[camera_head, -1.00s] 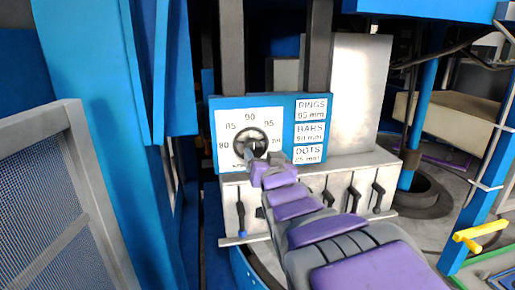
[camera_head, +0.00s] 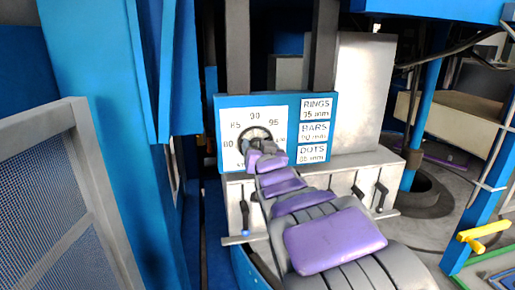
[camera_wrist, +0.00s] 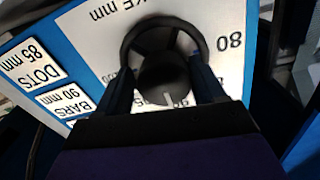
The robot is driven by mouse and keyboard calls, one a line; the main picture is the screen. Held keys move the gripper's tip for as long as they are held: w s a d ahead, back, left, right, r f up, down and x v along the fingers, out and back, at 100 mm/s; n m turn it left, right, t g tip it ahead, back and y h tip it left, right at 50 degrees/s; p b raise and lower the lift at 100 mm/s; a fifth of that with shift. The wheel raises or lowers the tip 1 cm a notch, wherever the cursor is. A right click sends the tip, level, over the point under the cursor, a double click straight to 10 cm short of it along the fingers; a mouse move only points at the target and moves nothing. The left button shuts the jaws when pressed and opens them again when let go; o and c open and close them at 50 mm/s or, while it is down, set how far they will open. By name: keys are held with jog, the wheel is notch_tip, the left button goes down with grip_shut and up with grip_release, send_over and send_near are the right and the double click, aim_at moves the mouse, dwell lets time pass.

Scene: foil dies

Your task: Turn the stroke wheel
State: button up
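The stroke wheel (camera_head: 257,129) is a dark round handwheel on a white dial plate with numbers 80, 85, 90 and 95 around it. My gripper (camera_head: 255,147) is at the wheel and hides its lower part. In the wrist view the wheel (camera_wrist: 160,21) shows its dark ring and a round hub with a light mark. The fingers of my gripper (camera_wrist: 163,80) are apart, one on each side of the hub, with their tips at the ring. I cannot tell whether they touch it.
A blue panel (camera_head: 220,104) carries the dial and the labels RINGS 95 mm, BARS 90 mm and DOTS 85 mm. A grey box with several levers (camera_head: 380,193) sits below. A mesh guard (camera_head: 35,200) and blue column (camera_head: 90,70) stand left.

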jog(key=shift+d, duration=0.1)
jog(key=shift+c, duration=0.8)
jog(key=shift+s+a, duration=0.15)
jog(key=shift+a, duration=0.25)
jog(key=c, duration=0.4)
jog(key=shift+d, duration=0.1)
jog(key=shift+c, duration=1.1)
jog(key=shift+n, duration=0.3)
jog(key=n+b, duration=0.1)
jog(key=n, duration=0.2)
jog(key=shift+b, duration=0.3)
jog(key=shift+n+b, duration=0.4)
jog(key=shift+n, duration=2.3)
